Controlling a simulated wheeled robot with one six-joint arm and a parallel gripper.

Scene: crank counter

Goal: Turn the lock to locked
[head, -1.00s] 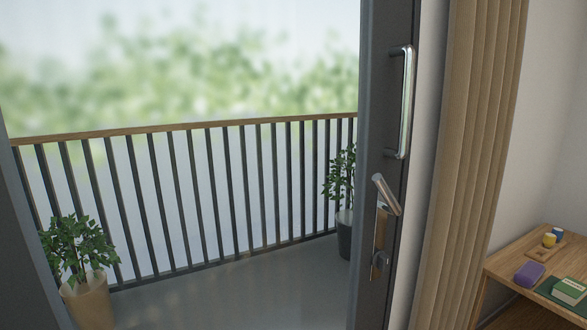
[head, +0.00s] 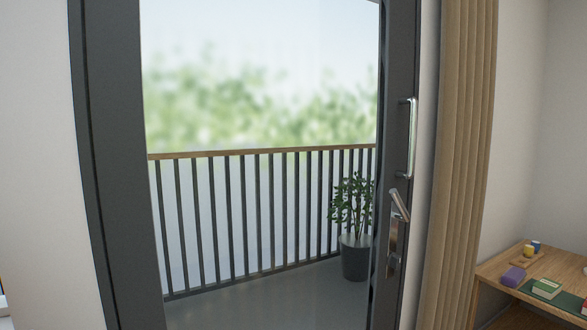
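The lock (head: 393,238) is a metal plate low on the dark edge frame of the sliding door, right of the middle. Its short silver lever (head: 399,205) sits at the plate's top and tilts, with its upper end leaning left. A small dark fitting shows at the plate's lower end. The long chrome pull handle (head: 412,140) stands upright above the lock on the same frame. My gripper is not in view, and nothing touches the lever.
A dark door post (head: 108,150) stands at left. A tan curtain (head: 463,150) hangs right of the lock. A wooden table (head: 487,272) at lower right bears a purple block (head: 513,277) and a green box (head: 546,288). A potted plant (head: 354,262) stands on the balcony beyond.

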